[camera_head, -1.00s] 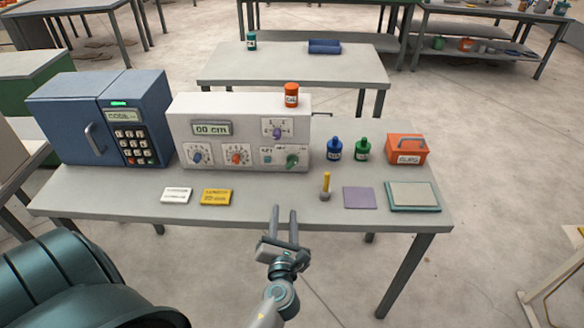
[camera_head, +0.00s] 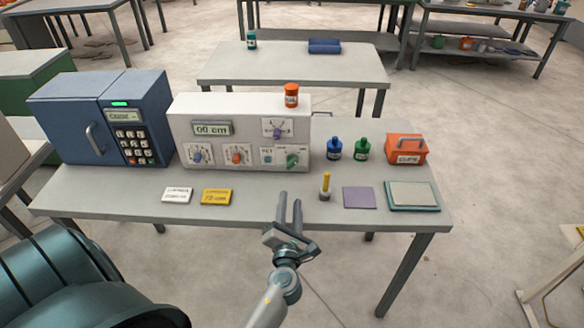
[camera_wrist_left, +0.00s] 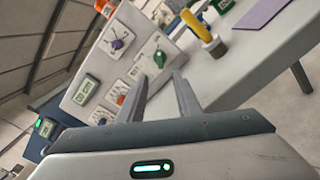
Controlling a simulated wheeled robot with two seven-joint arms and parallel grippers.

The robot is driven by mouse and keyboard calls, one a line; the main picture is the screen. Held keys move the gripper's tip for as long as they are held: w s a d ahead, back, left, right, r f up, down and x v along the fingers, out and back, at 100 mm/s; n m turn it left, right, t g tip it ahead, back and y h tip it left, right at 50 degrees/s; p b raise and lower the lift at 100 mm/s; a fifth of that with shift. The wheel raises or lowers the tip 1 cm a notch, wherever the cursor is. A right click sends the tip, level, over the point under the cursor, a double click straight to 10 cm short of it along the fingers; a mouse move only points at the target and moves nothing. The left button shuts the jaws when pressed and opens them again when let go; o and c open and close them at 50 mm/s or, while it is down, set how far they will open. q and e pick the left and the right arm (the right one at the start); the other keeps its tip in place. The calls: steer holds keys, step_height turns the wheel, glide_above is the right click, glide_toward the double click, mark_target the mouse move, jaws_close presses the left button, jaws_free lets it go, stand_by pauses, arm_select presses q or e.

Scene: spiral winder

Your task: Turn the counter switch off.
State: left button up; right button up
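The white winder box (camera_head: 220,110) stands on the near table, with a display (camera_head: 211,128) reading "00 cm". Its front has a blue dial (camera_head: 197,155), an orange dial (camera_head: 237,156), a purple knob (camera_head: 277,132) and a green knob (camera_head: 292,160) at lower right. The labels are too small to tell surely which one is the counter switch. My left gripper (camera_head: 291,200) is open and empty, in front of the green knob and apart from it. In the left wrist view, the green knob (camera_wrist_left: 159,58) shows just beyond the fingertips. My right gripper is not in view.
A yellow-handled tool (camera_head: 325,186) stands right of my left gripper. White (camera_head: 177,195) and yellow (camera_head: 216,197) cards lie left. A blue keypad box (camera_head: 75,115) stands at left. Blue (camera_head: 334,150) and green (camera_head: 362,149) bottles and an orange box (camera_head: 407,152) are at right.

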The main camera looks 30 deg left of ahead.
mark_target(292, 166)
arm_select(q)
steer(key=p+x, duration=0.1)
steer(key=x, duration=1.4)
steer(key=shift+s+p, duration=0.1)
steer(key=shift+p, duration=0.2)
steer(key=shift+c, duration=0.3)
jaws_close()
